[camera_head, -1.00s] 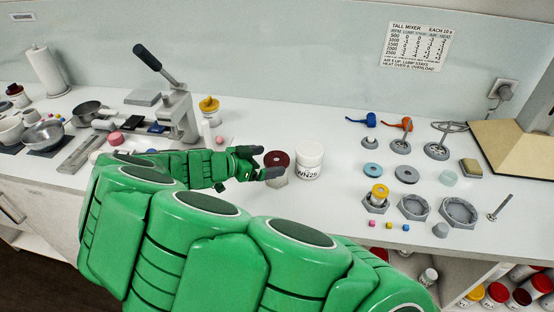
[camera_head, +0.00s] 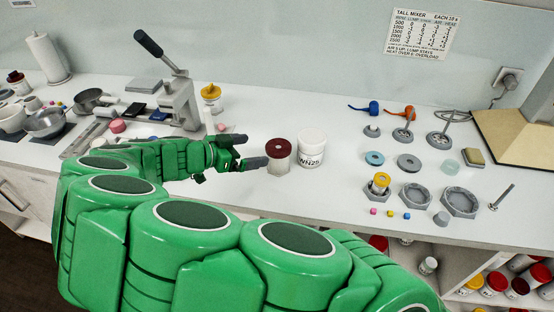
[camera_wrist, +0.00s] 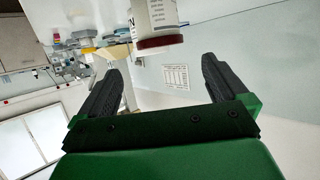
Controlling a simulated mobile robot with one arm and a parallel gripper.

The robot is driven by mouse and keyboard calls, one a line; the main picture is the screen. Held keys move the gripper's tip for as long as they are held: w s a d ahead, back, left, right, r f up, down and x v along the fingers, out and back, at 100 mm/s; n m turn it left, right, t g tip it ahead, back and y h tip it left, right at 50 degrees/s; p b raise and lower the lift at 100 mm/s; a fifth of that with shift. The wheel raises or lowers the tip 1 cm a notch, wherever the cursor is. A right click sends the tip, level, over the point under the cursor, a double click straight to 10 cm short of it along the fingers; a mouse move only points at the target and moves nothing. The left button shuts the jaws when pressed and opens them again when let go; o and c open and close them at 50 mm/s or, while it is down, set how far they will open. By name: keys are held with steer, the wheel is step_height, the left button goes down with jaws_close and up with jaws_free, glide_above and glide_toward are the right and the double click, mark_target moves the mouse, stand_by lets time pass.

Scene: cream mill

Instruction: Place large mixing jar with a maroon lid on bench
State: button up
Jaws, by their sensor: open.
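The large jar with a maroon lid (camera_head: 279,160) stands upright on the white bench (camera_head: 240,200). It is just left of a white-lidded jar (camera_head: 312,150). My gripper (camera_head: 245,151) is open and empty to the left of the maroon-lidded jar, fingers pointing toward it. The lower fingertip is close to the jar's side; I cannot tell whether it touches. In the wrist view the open fingers (camera_wrist: 160,82) have nothing between them, and the maroon lid (camera_wrist: 158,43) shows upside down beyond them.
A lever press (camera_head: 180,95) and a yellow-lidded jar (camera_head: 211,95) stand behind my arm. Metal hexagonal holders (camera_head: 460,203) and several small tools are at the right. Several lidded jars fill the shelf below the bench. Bare bench lies in front of the two jars.

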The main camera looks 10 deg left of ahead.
mark_target(278, 151)
steer(key=w+d+g+y, duration=0.1)
steer(key=g, duration=0.1)
steer(key=w+d+g+y, duration=0.1)
steer(key=g, duration=0.1)
steer(key=shift+w+d+r+g+y, duration=0.15)
steer(key=shift+w+d+g+y, duration=0.55)
steer(key=shift+g+y, duration=0.4)
steer(key=w+g+y, duration=0.1)
steer(key=w+d+r+g+y, duration=0.1)
steer(key=y, duration=0.1)
steer(key=shift+w+d, duration=0.15)
steer(key=shift+d, duration=0.15)
steer(key=shift+w+d+f+g+y, duration=0.2)
steer(key=shift+d+f+g+y, duration=0.15)
steer(key=shift+f, duration=0.8)
steer(key=shift+w+d+f+g+y, duration=0.2)
steer(key=shift+f+y, duration=0.25)
steer(key=shift+f, duration=0.75)
steer(key=shift+w+d+f+g+y, duration=0.15)
steer(key=shift+d+f+y, duration=0.25)
steer(key=shift+f, duration=0.75)
